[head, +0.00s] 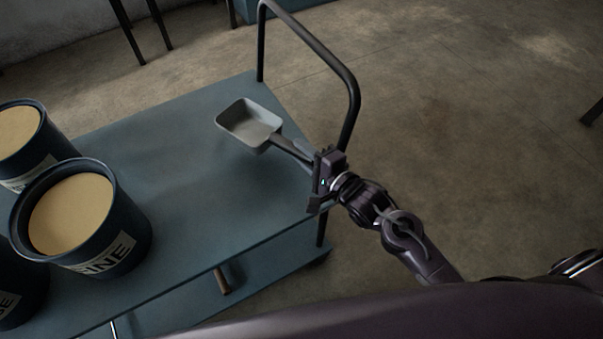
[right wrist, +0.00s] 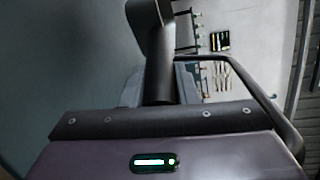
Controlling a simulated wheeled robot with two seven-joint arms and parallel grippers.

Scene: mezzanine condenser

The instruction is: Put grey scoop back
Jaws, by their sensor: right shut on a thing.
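The grey scoop (head: 249,124) is over the right end of a blue-grey cart, its open bowl facing up and its dark handle pointing toward my right gripper. My right gripper (head: 318,176) is shut on the scoop's handle at the cart's right edge. In the right wrist view the dark handle (right wrist: 158,70) rises from the gripper (right wrist: 160,118); the bowl is mostly hidden there. I cannot tell whether the scoop touches the cart top. My left gripper is not in view.
The cart top (head: 180,190) is clear between the scoop and several dark tubs of tan powder at the left, one a near tub (head: 125,255). A black push handle (head: 340,75) stands at the cart's right end, close to the scoop and gripper.

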